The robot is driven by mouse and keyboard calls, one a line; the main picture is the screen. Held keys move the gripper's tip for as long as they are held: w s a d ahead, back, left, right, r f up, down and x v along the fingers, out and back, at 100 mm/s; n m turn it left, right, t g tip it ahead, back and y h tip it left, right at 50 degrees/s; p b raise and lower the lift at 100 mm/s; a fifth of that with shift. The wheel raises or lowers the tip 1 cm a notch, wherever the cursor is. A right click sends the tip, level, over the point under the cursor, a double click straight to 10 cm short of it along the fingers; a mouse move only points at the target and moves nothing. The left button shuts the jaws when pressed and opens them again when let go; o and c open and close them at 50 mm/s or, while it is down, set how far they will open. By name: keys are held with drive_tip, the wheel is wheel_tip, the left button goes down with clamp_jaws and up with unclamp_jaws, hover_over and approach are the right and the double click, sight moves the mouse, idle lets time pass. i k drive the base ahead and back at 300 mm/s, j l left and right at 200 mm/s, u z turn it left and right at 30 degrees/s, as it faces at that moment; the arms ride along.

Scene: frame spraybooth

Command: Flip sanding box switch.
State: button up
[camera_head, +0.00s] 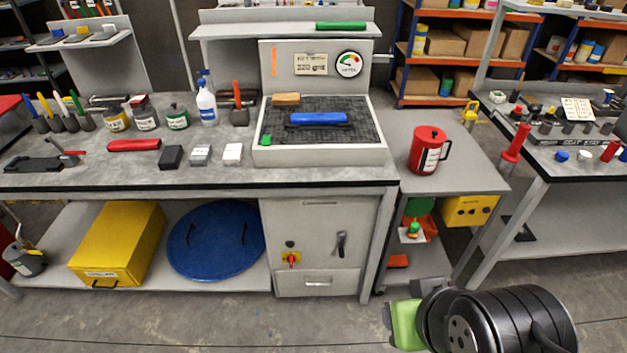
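The sanding box (375,155) is a grey tray with a dark mesh bed and an upright back panel, on top of the workbench. The panel carries a "220 grit" label and a round gauge (349,64).
A blue sanding block (318,119) and a wooden block (286,99) lie in the box. A red can (427,151) stands on the right side table. The lower shelf holds a yellow case (118,243) and a blue round lid (218,241). The floor before the cabinet is clear.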

sight(266, 138)
drive_tip(key=i+j+u, duration=0.1)
drive_tip(key=i+u, duration=0.45)
drive_tip(key=u, duration=0.3)
drive_tip(key=i+l+u, duration=0.1)
drive_tip(key=i+u, duration=0.3)
drive_tip(key=i+l+u, duration=0.15)
drive_tip(key=u, duration=0.3)
drive_tip(key=i+l+u, duration=0.2)
drive_tip(key=u, duration=0.2)
drive_tip(key=l, duration=0.1)
